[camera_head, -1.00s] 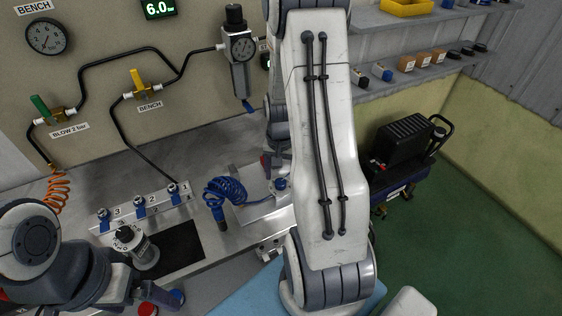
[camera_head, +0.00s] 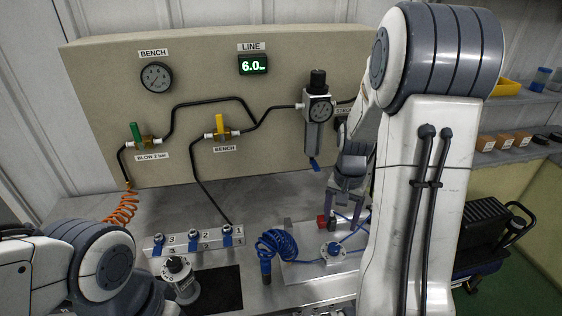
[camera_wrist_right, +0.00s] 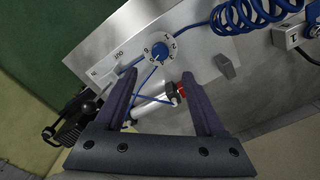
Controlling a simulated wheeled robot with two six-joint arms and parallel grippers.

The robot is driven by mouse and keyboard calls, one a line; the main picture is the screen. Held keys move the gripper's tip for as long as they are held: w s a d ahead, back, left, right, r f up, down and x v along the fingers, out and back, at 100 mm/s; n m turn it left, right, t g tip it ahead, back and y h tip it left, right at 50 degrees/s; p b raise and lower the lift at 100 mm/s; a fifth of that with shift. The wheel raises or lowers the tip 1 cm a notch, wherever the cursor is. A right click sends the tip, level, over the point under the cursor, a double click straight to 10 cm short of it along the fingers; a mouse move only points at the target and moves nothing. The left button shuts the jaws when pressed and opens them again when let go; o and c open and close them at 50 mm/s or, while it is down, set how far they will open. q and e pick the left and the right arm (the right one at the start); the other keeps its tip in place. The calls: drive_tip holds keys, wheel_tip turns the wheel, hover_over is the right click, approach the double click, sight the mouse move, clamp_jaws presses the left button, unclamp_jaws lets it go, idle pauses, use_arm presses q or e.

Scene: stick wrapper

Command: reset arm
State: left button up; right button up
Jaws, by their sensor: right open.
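My right gripper (camera_head: 343,208) hangs at the back of the bench beside a metal plate (camera_head: 300,268). Its fingers are apart with nothing held between them. In the right wrist view, the open gripper (camera_wrist_right: 158,82) points toward the plate (camera_wrist_right: 205,60). A blue dial (camera_wrist_right: 159,51) and a white cylinder (camera_wrist_right: 153,106) with a dark-and-red end show in and near the gap. They appear beyond the fingers, though contact cannot be told. My left arm shows at the lower left of the head view; its jaws are not visible.
A coiled blue hose (camera_head: 277,247) lies left of the plate. A grey canister (camera_head: 182,280) stands near the black mat (camera_head: 222,290). Hose ports (camera_head: 192,240) line the bench. A regulator (camera_head: 318,112) and valves are on the back panel.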

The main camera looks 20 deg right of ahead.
drive_tip(key=s+a+r+n, duration=0.2)
drive_tip(key=a+n, duration=0.3)
drive_tip(key=a, duration=0.5)
drive_tip(key=s+a+r+n, duration=0.1)
drive_tip(key=a+r+n, duration=0.25)
drive_tip(key=a, duration=0.75)
drive_tip(key=s+a+r+n+y, duration=0.1)
drive_tip(key=s+a+n, duration=0.8)
drive_tip(key=s, duration=0.3)
drive_tip(key=shift+s+a, duration=0.2)
drive_tip(key=shift+a, duration=0.05)
drive_tip(key=shift+r, duration=0.1)
